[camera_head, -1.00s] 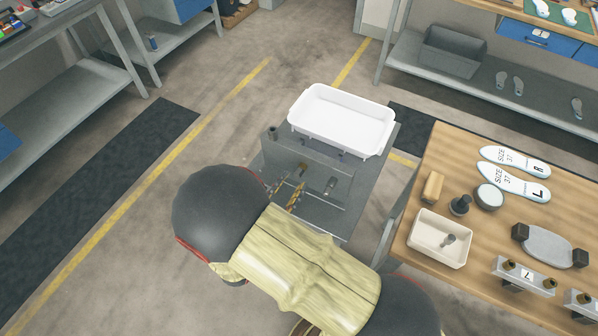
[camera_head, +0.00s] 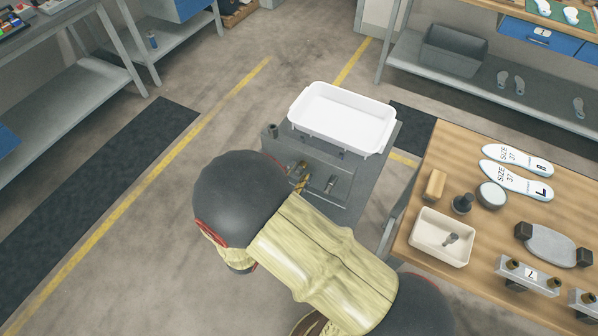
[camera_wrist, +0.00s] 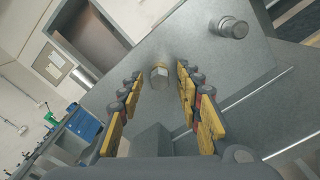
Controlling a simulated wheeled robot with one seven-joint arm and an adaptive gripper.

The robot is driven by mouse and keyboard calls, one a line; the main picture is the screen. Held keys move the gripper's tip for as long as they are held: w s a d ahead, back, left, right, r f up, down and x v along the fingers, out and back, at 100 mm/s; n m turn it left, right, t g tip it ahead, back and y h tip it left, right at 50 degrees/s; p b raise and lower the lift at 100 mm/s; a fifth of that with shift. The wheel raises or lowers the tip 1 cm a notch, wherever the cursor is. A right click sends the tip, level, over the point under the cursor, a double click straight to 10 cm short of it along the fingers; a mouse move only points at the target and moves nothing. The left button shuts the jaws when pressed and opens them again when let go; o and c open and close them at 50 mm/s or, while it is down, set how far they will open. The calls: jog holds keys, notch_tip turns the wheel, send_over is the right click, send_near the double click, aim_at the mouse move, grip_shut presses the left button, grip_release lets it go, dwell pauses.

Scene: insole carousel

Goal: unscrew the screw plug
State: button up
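A small hex-headed metal plug, seemingly the screw plug (camera_wrist: 159,75), stands out from a grey metal plate (camera_wrist: 220,70) in the wrist view. My gripper (camera_wrist: 158,74) points at it with its yellow and dark segmented fingers apart, one on each side of the plug in the picture. A gap shows between each finger and the plug, and I cannot tell how far the fingertips are from the plate. In the head view my gripper (camera_head: 299,177) is partly hidden behind my arm, in front of the grey metal unit (camera_head: 340,160). The plug cannot be made out there.
A round metal knob (camera_wrist: 232,27) sticks out of the same plate. A white tray (camera_head: 342,118) sits on top of the unit. A wooden table (camera_head: 410,190) with insoles, a cream bin (camera_head: 440,237) and fixtures stands at the right. Floor at the left is clear.

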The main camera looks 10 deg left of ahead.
jog(key=shift+m+b, duration=2.15)
jog(key=shift+m, duration=0.15)
jog(key=m+b, duration=0.3)
jog(key=m, duration=1.5)
jog(key=shift+c, duration=0.2)
jog(key=c, duration=0.8)
grip_shut()
